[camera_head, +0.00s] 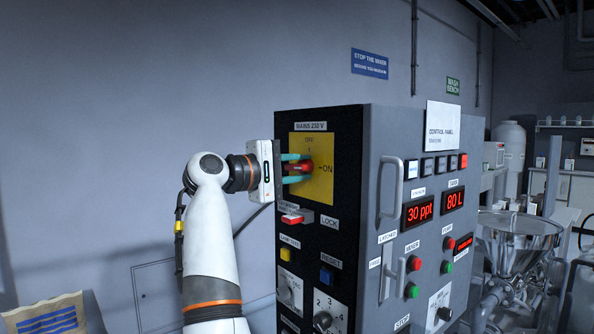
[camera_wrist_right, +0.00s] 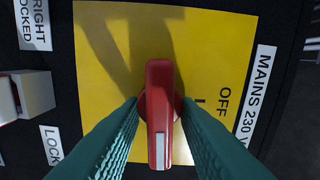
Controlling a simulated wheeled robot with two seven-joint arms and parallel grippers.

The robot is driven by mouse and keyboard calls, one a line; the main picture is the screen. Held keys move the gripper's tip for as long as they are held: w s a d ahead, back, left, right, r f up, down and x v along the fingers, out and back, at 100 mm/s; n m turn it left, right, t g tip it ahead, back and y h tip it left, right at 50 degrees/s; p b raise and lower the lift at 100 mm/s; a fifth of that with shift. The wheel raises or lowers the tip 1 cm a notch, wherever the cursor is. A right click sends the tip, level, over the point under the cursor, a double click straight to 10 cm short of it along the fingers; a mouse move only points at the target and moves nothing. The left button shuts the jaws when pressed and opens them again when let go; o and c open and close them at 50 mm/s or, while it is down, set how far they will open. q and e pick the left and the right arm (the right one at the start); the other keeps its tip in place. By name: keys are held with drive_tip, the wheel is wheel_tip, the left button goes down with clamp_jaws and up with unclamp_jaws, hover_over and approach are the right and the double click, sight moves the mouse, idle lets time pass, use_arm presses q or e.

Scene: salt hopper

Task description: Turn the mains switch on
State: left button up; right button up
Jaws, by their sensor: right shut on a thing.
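The mains switch is a red rotary handle (camera_head: 305,167) on a yellow plate (camera_head: 322,190) at the top of the black cabinet side, under a MAINS 230 V label. My right gripper (camera_head: 299,168) is shut on the handle, with its teal fingers on either side. In the right wrist view the red handle (camera_wrist_right: 159,115) lies between the fingers (camera_wrist_right: 160,118), its white-marked end toward the bottom. That end faces the panel's right, along the ON mark (camera_head: 326,169). The OFF mark (camera_head: 309,140) is above the handle. My left gripper is out of view.
Below the plate are a red-and-grey lock piece (camera_head: 292,219), a yellow lamp test button (camera_head: 285,254), a blue reset button (camera_head: 325,275) and rotary knobs. The grey control panel (camera_head: 400,140) with lit displays is to the right.

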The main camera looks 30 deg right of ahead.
drive_tip(key=shift+m, duration=0.6)
drive_tip(key=o, duration=0.6)
drive_tip(key=shift+d, duration=0.15)
drive_tip(key=a, duration=0.4)
drive_tip(key=a+b, duration=0.1)
drive_tip(key=a, duration=0.3)
drive_tip(key=s+a, duration=0.1)
drive_tip(key=a, duration=0.3)
drive_tip(key=shift+b, duration=0.4)
